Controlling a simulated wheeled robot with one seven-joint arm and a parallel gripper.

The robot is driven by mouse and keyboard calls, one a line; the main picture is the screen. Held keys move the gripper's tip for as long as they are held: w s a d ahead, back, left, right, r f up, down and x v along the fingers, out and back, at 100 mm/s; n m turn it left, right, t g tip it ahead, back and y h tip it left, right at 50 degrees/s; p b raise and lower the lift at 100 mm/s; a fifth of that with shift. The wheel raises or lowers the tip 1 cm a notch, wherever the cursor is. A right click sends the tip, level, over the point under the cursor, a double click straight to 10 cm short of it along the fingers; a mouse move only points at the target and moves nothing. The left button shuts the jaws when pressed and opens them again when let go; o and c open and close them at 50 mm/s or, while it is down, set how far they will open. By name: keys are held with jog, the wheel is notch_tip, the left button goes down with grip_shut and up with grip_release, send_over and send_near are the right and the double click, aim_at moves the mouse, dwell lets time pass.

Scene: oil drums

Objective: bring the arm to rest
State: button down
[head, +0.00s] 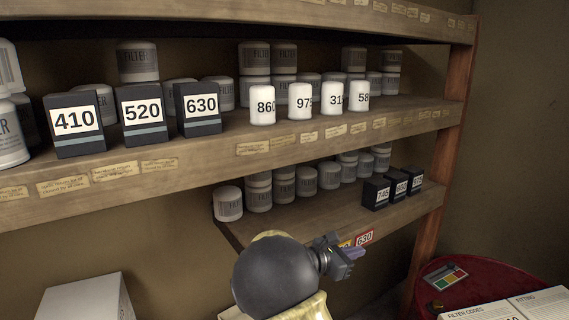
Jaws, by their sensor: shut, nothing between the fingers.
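My gripper (350,253) is at the lower middle of the head view, in front of the lower shelf's front edge. Its fingers are shut with nothing held, pointing right. My dark rounded arm link (275,272) hides part of the shelf edge and the wall behind it. A yellow tag and a red-and-white tag reading 630 (364,238) show just behind the gripper. I cannot tell whether the gripper touches the shelf edge.
The middle shelf (215,150) holds black boxes 410 (78,143), 520 (145,135) and 630 (198,127), white numbered cans and grey filters. The lower shelf (300,219) holds grey filters and small black boxes (376,181). A red drum (433,268) with papers stands lower right.

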jog(key=s+d+f+m+g+y, duration=0.4)
jog(key=s+f+m+g+y, duration=0.35)
jog(key=s, duration=0.55)
jog(key=s+a+f+m+t+y, duration=0.1)
jog(key=s+a+m+y, duration=0.2)
jog(key=s+m, duration=0.4)
jog(key=s+a+m+t+y, duration=0.1)
jog(key=s+a+m+y, duration=0.2)
jog(key=s+m, duration=0.4)
jog(key=shift+s+a+f+m+y, duration=0.35)
jog(key=shift+a+m, duration=0.1)
jog(key=shift+a, duration=0.05)
